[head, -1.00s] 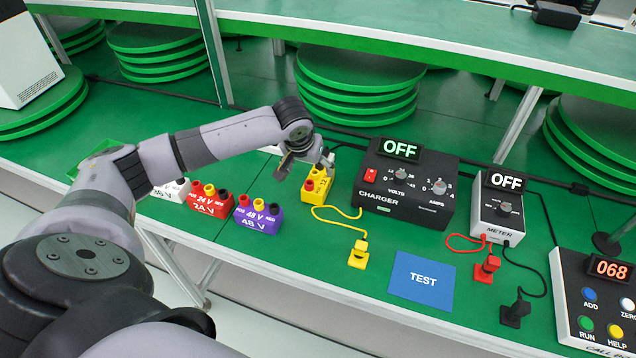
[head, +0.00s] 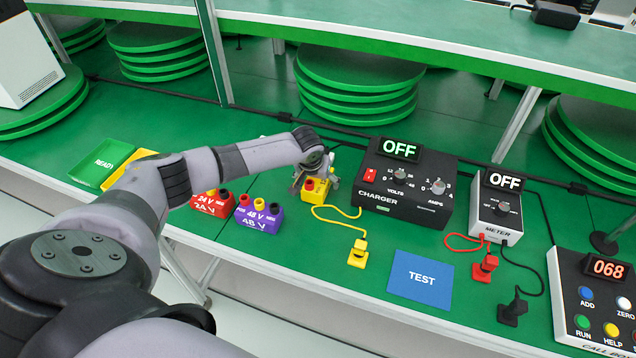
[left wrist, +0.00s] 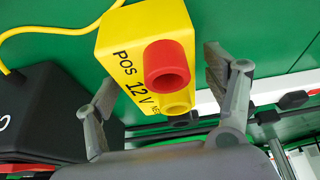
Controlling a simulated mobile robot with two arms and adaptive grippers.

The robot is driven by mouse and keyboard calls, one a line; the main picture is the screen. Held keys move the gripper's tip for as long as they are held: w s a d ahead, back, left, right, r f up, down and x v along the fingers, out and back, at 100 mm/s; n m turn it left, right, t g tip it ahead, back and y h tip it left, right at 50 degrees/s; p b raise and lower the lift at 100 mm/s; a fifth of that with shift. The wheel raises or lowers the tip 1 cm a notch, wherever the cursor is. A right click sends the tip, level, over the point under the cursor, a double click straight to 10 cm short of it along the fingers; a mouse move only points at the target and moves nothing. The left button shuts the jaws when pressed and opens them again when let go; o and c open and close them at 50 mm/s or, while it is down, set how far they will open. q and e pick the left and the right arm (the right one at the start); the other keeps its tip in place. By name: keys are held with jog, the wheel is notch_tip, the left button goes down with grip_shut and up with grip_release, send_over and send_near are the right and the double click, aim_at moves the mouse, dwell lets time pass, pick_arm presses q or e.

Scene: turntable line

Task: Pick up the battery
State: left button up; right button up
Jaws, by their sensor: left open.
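The yellow 12 V battery (head: 315,196) stands on the green bench, left of the charger, with a red terminal on top. My left gripper (head: 315,178) is open at this battery, its fingers low around the block. In the left wrist view the battery (left wrist: 122,38) shows "POS 12 V" and lies between the spread fingers of my left gripper (left wrist: 158,85); no firm contact is visible. The purple 48 V battery (head: 259,222) and the red 24 V battery (head: 211,206) stand to its left. My right gripper is not in view.
The black charger (head: 405,195) stands close on the right, with a yellow cable and plug (head: 357,252) in front. Farther right are the meter (head: 497,212), a blue TEST mat (head: 420,281) and a button panel (head: 590,305). A green READY tray (head: 101,164) lies at the left.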

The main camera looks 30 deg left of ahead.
pick_arm(q)
jog(key=c, duration=1.7)
jog(key=shift+r, duration=0.1)
grip_shut()
